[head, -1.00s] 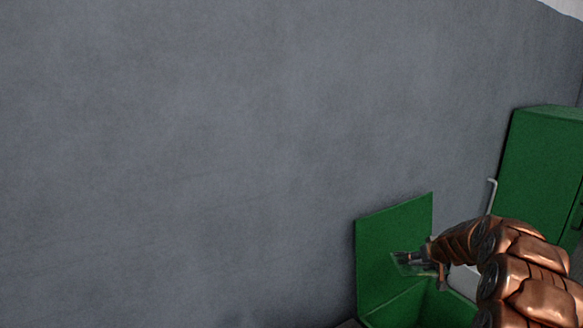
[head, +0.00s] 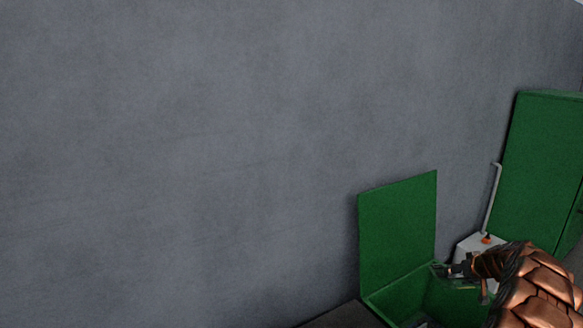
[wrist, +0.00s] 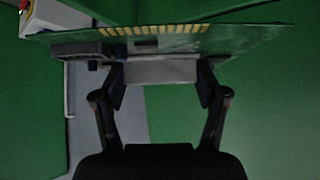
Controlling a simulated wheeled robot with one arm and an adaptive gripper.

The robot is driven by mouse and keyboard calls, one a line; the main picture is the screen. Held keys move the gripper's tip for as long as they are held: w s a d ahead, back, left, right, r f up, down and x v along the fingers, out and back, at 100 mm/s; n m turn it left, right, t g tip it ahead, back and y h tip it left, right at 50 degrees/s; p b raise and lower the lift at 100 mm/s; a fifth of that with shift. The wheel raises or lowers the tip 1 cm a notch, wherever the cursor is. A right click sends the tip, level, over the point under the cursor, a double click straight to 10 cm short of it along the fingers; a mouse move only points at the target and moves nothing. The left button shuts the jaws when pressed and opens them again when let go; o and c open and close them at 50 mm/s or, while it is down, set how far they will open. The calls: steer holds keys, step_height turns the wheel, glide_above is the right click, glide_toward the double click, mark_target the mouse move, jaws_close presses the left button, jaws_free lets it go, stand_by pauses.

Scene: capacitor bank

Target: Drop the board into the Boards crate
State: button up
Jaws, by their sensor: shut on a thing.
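My gripper (head: 462,269) is shut on a green circuit board, held over the open green crate (head: 398,290) at the lower right of the head view. In the wrist view the board (wrist: 240,36) spans the top of the picture, with gold edge contacts and dark parts on it. My gripper also shows in the wrist view (wrist: 160,75), its two fingers at the board's near side. The crate's lid (head: 398,228) stands upright against the wall side. Part of the crate's front is cut off or hidden by my arm, and no label is readable.
A tall green cabinet (head: 540,165) stands at the right. A white box (head: 478,245) with an orange part and a pale pipe (head: 493,200) is behind my gripper. A grey wall (head: 200,150) fills the left. A dark surface (head: 340,316) lies left of the crate.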

mark_target(461, 281)
steer(key=shift+f+b, duration=0.65)
steer(key=shift+f, duration=1.85)
steer(key=o, duration=1.3)
steer(key=shift+v, duration=6)
